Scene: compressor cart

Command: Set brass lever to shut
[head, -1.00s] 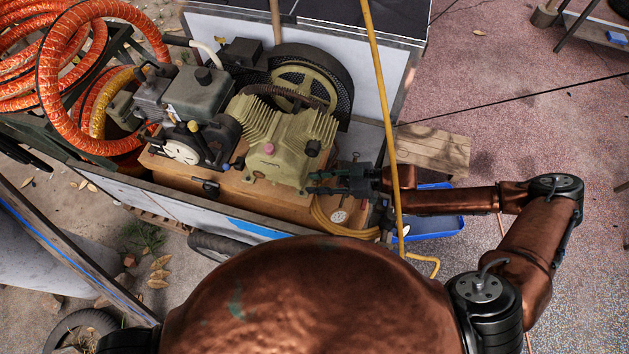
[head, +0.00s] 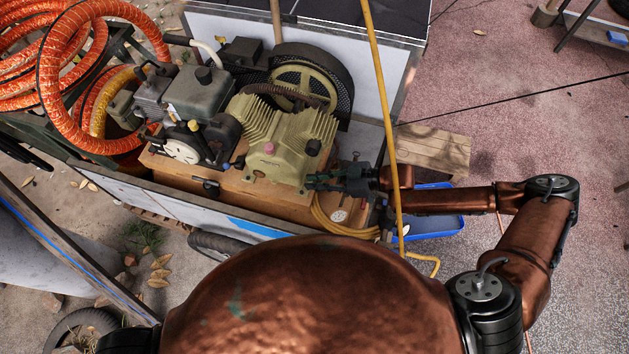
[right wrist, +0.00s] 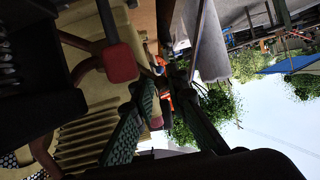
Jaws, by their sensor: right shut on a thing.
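My right gripper (head: 314,182) reaches in from the right, low beside the front right corner of the olive-green compressor pump (head: 286,140). Its fingers are drawn together. In the right wrist view, the two green textured fingers of my right gripper (right wrist: 165,105) show with the pump's ribbed casing on the left. A small tan and reddish piece shows between them. The brass lever is mostly hidden by the fingers, and I cannot make out its angle. My left gripper is out of view.
The pump stands on a brown tank top (head: 240,188) in the cart. A yellow hose (head: 385,110) passes upright in front of my right arm. A round gauge (head: 339,215) lies below the gripper. A blue tray (head: 435,225) is on the ground right of the cart.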

